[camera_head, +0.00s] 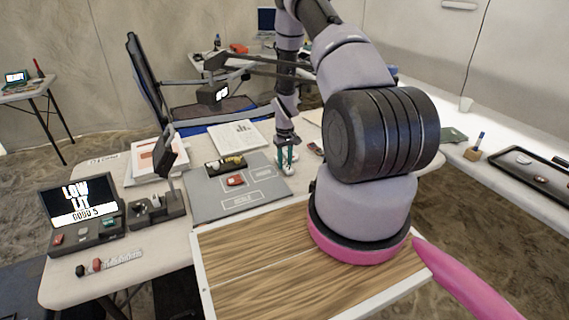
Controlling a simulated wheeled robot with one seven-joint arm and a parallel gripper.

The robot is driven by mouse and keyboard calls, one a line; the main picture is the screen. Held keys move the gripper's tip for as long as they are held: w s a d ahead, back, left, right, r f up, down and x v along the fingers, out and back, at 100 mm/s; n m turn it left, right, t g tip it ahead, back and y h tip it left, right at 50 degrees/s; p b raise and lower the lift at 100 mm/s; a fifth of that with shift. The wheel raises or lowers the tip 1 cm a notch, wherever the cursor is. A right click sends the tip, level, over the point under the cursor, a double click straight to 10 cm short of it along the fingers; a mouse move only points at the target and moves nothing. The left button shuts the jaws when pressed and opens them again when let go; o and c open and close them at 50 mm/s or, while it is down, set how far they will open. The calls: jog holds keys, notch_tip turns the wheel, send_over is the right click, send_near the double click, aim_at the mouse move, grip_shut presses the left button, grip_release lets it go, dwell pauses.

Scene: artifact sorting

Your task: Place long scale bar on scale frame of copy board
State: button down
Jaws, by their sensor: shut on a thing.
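The grey copy board (208,204) lies flat on the table, past the wood-grain top. An outlined frame at its near edge, which seems to read SCALE (243,200), is bare. A red piece (235,180) lies near the board's middle, and a dark holder with a yellow piece (226,163) stands at its far side. My gripper (286,158) points down at the board's far right edge. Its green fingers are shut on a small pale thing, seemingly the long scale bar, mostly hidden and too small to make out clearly.
A dark device with a lit screen (82,199) and a black stand (158,207) are left of the board. Papers (157,159) and an open booklet (236,136) lie behind. The wood-grain top (262,268) is clear.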

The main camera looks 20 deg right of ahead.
jog(key=shift+f, duration=0.25)
jog(key=c, duration=0.6)
grip_release()
jog(key=shift+f, duration=0.1)
